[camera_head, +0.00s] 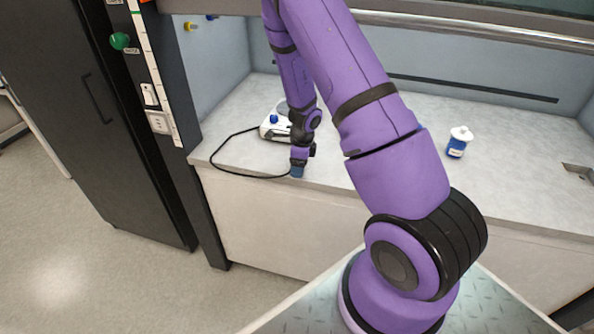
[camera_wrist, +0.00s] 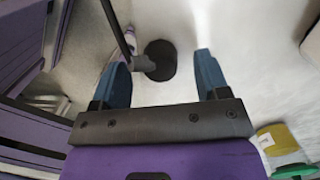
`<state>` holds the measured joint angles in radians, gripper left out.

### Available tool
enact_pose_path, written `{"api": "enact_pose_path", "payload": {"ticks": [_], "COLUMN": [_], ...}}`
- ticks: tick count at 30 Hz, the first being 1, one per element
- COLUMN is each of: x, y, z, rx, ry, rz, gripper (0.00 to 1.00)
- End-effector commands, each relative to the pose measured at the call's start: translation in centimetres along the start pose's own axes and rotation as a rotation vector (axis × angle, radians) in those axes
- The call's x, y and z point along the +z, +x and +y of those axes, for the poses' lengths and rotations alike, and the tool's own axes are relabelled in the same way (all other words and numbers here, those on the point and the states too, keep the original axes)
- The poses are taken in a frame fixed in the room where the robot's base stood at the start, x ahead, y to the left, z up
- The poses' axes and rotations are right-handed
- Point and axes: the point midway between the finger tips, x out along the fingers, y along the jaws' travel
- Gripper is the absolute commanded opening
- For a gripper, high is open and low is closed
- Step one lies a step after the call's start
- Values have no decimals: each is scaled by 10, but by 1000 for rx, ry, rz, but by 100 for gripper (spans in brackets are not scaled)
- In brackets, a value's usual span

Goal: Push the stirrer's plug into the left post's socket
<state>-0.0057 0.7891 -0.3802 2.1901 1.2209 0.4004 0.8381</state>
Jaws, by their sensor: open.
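The white stirrer (camera_head: 273,131) with a blue knob stands on the bench at the left, partly behind my arm. Its black cable (camera_head: 225,166) loops left and forward along the bench's front edge and ends by my gripper (camera_head: 297,171). My gripper is low at that edge, in front of the stirrer. In the wrist view its blue fingers (camera_wrist: 163,68) are spread apart. A dark round piece (camera_wrist: 160,60) with a dark strip lies between them, with gaps at both sides. It looks like the plug and cable, but I cannot be sure. The left post's socket (camera_head: 158,123) is visible and empty.
A white switch (camera_head: 149,94) and green knob (camera_head: 120,41) are on the left post. A blue-and-white bottle (camera_head: 459,142) stands on the bench at right. The bench between is mostly clear. A blurred yellow-topped object (camera_wrist: 277,140) shows at lower right in the wrist view.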

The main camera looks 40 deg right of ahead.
Motion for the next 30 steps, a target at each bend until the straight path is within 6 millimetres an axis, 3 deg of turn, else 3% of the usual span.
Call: {"api": "enact_pose_path", "payload": {"ticks": [5, 15, 22, 30], "x": [0, 0, 0, 0], "y": [13, 14, 14, 13], "z": [0, 0, 0, 0], "rx": [1, 0, 0, -1], "ry": [0, 0, 0, -1], "rz": [0, -1, -1, -1], "gripper": [68, 68, 17, 17]}}
